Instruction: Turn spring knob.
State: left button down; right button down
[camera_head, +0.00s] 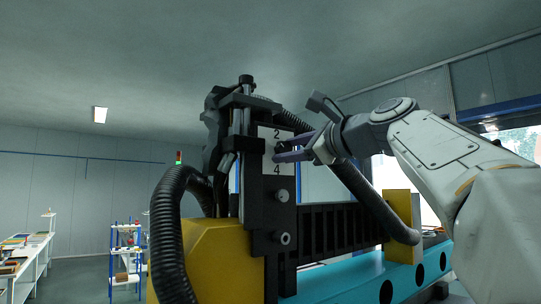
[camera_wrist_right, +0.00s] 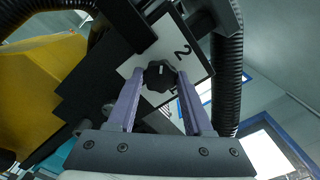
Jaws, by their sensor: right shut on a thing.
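The spring knob (camera_wrist_right: 159,75) is a dark lobed knob with a small white mark, on a white panel (camera_wrist_right: 193,62) with black digits. In the head view the panel (camera_head: 277,133) shows a 2 above and a 4 below, and the knob is mostly hidden by the fingers. My right gripper (camera_head: 277,150) reaches in from the right. In the wrist view its two purple fingers (camera_wrist_right: 160,84) are shut on the knob, one on each side. My left gripper is in neither view.
The panel sits on a black upright fixture (camera_head: 257,205) beside a yellow housing (camera_head: 220,253). Thick black hoses (camera_head: 166,235) curve on both sides. A turquoise base (camera_head: 345,279) lies below. Shelves (camera_head: 126,260) and a table (camera_head: 35,258) stand far left.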

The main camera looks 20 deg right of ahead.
jog(key=n+b, duration=0.1)
jog(key=n, duration=0.2)
jog(key=shift+n, duration=0.4)
jog(key=n+b, duration=0.1)
jog(key=n, duration=0.2)
jog(key=shift+n, duration=0.3)
jog(key=n+b, duration=0.1)
jog(key=n, duration=0.5)
jog(key=shift+b, duration=0.3)
jog(key=n+b, duration=0.1)
jog(key=n, duration=0.5)
jog(key=shift+n, duration=0.3)
jog(key=n, duration=0.6)
jog(key=shift+f+b, duration=0.1)
jog(key=shift+b, duration=0.3)
jog(key=shift+n, duration=0.4)
jog(key=shift+c, duration=1.5)
grip_release()
